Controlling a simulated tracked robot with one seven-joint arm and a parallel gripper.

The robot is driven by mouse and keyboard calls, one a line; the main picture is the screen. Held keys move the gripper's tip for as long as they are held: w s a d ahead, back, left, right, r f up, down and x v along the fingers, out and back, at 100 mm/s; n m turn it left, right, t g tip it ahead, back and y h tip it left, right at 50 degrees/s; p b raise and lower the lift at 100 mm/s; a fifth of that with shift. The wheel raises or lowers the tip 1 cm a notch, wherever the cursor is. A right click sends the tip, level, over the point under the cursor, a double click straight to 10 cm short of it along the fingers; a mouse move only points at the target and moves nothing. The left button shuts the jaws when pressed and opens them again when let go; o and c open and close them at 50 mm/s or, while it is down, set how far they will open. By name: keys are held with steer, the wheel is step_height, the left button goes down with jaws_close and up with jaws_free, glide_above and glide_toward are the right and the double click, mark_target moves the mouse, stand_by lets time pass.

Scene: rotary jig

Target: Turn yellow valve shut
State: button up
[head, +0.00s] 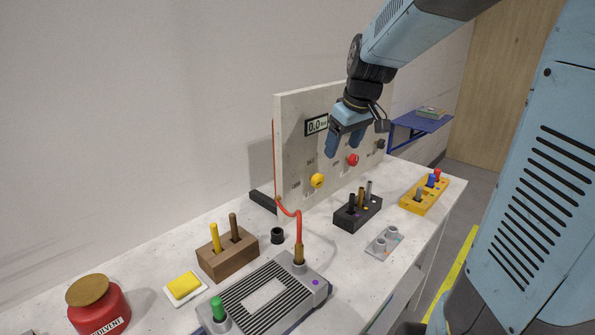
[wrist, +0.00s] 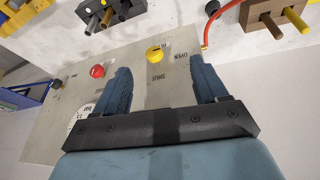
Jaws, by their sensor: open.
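The yellow valve (head: 317,180) is a round knob on the front of an upright pale panel (head: 293,130), low and left of the red knob (head: 352,160). In the wrist view the yellow valve (wrist: 155,53) shows ahead of my fingers, between their lines, with the words OPEN and SHUT printed near it. My gripper (head: 345,142) is in front of the panel, above and right of the yellow valve. In the wrist view my gripper (wrist: 162,85) is open and empty, with both blue fingers apart and not touching the valve. Which way the valve points is hard to tell.
A black knob (head: 380,144) sits at the panel's right. On the table stand a black block with pegs (head: 357,215), a yellow block (head: 424,196), a wooden block (head: 227,258) and a grey device (head: 262,295). An orange hose (head: 298,225) rises near the panel's left.

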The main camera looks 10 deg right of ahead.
steer(key=n+y, duration=0.2)
glide_toward(320, 175)
steer(key=x, duration=1)
steer(key=shift+f, duration=0.2)
steer(key=c, duration=1)
